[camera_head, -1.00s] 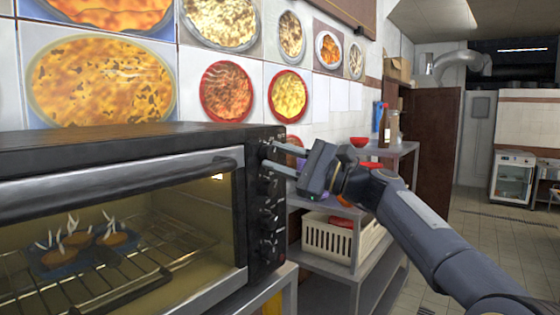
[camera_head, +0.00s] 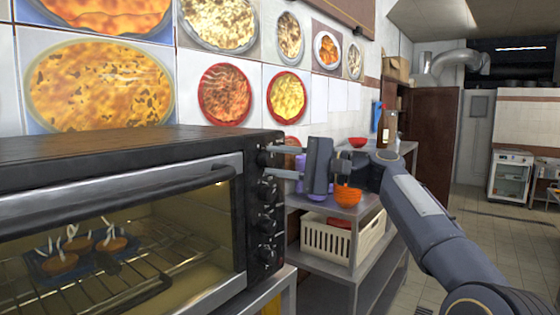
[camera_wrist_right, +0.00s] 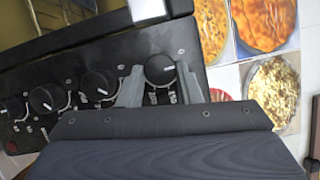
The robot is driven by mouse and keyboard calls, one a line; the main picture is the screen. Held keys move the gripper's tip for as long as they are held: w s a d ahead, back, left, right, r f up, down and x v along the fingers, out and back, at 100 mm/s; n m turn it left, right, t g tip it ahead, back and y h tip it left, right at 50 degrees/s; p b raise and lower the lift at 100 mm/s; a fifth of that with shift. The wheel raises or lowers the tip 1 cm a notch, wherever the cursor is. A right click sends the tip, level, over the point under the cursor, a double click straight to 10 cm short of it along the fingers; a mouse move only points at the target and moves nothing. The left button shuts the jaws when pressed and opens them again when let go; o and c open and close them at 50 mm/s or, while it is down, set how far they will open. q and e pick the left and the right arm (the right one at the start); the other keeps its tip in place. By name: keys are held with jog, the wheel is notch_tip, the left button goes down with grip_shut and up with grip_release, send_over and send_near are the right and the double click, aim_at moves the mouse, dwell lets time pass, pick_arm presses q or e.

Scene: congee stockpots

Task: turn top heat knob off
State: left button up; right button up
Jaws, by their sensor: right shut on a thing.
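The toaster oven (camera_head: 120,148) fills the left of the head view, with a column of black knobs on its right-hand panel. My right gripper (camera_head: 272,160) reaches in from the right, its two fingers level at the top of that column. In the wrist view, the top heat knob (camera_wrist_right: 160,68) is the end knob of the row, with a white pointer mark on its face. My right gripper (camera_wrist_right: 160,85) is shut on it, one finger on each side. In the head view the fingers partly hide the knob. My left gripper is not in view.
Lower knobs (camera_head: 266,222) run down the panel below the fingers. A metal shelf (camera_head: 365,228) beside the oven holds an orange bowl stack (camera_head: 347,196), bottles and a white basket (camera_head: 328,240). Tiled wall with food pictures stands behind. Open floor lies at right.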

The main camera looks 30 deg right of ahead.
dwell(0.3)
jog(key=o, duration=1)
jog(key=shift+c, duration=0.2)
jog(key=b+v, duration=0.1)
jog(key=v, duration=0.6)
jog(key=shift+s+d+b, duration=0.3)
jog(key=shift+f, duration=0.1)
